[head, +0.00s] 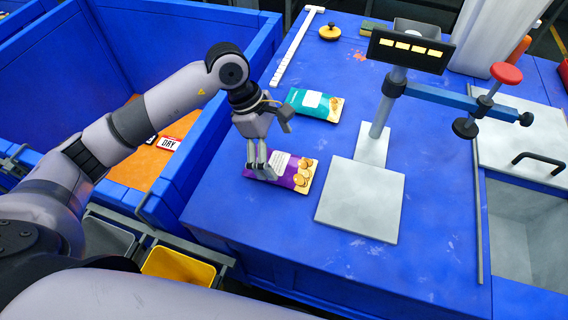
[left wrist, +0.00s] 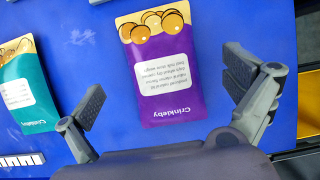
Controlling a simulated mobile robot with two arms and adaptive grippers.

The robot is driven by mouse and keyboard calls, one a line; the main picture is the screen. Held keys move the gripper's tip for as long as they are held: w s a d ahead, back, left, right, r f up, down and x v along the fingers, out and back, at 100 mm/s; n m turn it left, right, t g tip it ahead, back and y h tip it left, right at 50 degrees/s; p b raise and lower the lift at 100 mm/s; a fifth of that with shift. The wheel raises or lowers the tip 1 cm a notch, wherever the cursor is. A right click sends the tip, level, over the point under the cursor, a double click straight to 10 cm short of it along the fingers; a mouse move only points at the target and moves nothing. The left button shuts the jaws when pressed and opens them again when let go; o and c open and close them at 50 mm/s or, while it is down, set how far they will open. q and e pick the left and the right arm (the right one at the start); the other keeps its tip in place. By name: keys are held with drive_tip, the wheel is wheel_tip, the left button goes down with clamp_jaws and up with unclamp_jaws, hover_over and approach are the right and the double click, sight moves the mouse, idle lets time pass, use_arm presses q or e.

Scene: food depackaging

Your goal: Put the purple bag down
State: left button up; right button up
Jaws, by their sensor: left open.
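The purple bag (head: 292,172) lies flat on the blue table (head: 270,215), left of the grey square plate. In the left wrist view the purple bag (left wrist: 165,75) shows its white label and a row of round golden snacks along one end. My left gripper (head: 262,172) is over the bag's left end in the head view. Its fingers are spread wide in the left wrist view (left wrist: 175,108), with the bag lying between and beyond them, clear of both. A teal bag (head: 316,104) lies farther back; it also shows in the left wrist view (left wrist: 25,90). My right gripper is not in view.
A scale-like stand with a grey plate (head: 360,205) and a display (head: 410,50) stands to the right. A blue bin (head: 215,115) with an orange floor is at the left. A grey basin (head: 530,235) is at the right. Table in front of the bag is clear.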

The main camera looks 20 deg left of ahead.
use_arm(q)
drive_tip(key=b+v, duration=0.2)
drive_tip(key=v, duration=0.5)
drive_tip(key=shift+a+r, duration=0.1)
drive_tip(key=shift+r, duration=0.05)
